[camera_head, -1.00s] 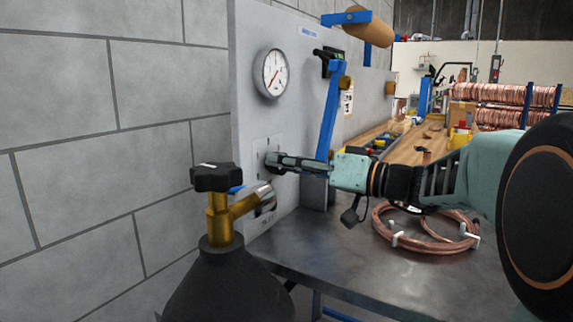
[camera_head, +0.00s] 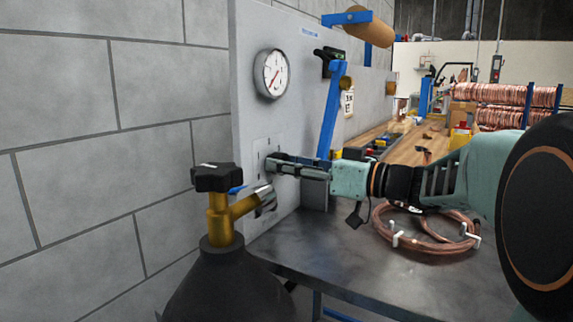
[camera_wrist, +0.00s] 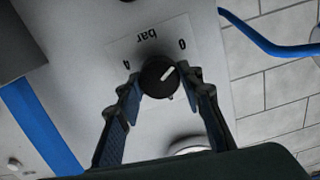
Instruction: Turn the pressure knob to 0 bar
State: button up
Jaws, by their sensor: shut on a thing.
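The pressure knob (camera_wrist: 158,77) is round and black with a white pointer line. It sits on a pale label plate marked "0", "bar" and "4", upside down in the wrist view. The pointer slants up and right, on the side of the "0" (camera_wrist: 182,44). My gripper (camera_wrist: 163,82) is shut on the knob, one finger on each side. In the head view my gripper (camera_head: 272,164) reaches the grey panel (camera_head: 250,125) from the right, and its fingers hide most of the knob. The round gauge (camera_head: 271,74) above has its needle pointing down and left.
A dark gas cylinder (camera_head: 225,285) with a brass valve and black handwheel (camera_head: 215,177) stands close at the left. A copper coil (camera_head: 425,249) lies on the metal bench (camera_head: 375,275).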

jog(key=o, duration=1.2)
jog(key=shift+c, duration=0.2)
jog(key=v, duration=1.2)
